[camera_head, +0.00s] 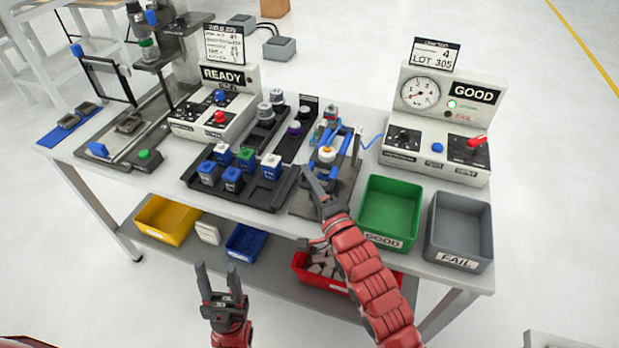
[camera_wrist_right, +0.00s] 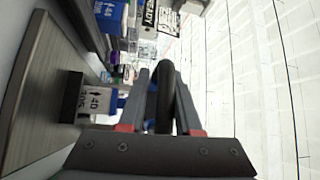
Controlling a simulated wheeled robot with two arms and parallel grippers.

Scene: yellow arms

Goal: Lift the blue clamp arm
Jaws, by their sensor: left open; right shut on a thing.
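The blue clamp arm (camera_head: 343,143) is part of a small fixture on a grey plate (camera_head: 305,206) at the middle of the table. A white round part sits in the fixture. My right gripper (camera_head: 314,182) is at the near side of the fixture. In the right wrist view its fingers (camera_wrist_right: 165,90) are closed around a dark rounded piece (camera_wrist_right: 165,72), which looks like the clamp's handle. The gripper partly hides the fixture's near side, so the exact grip is hard to see. My left gripper (camera_head: 217,275) is open and empty in front of the table, low down.
A black tray (camera_head: 262,197) with several blue and green blocks lies left of the fixture. A green GOOD bin (camera_head: 388,212) and a grey FAIL bin (camera_head: 459,228) stand to the right. A gauge box (camera_head: 437,120) is behind them. A red bin (camera_head: 310,275) sits on the lower shelf.

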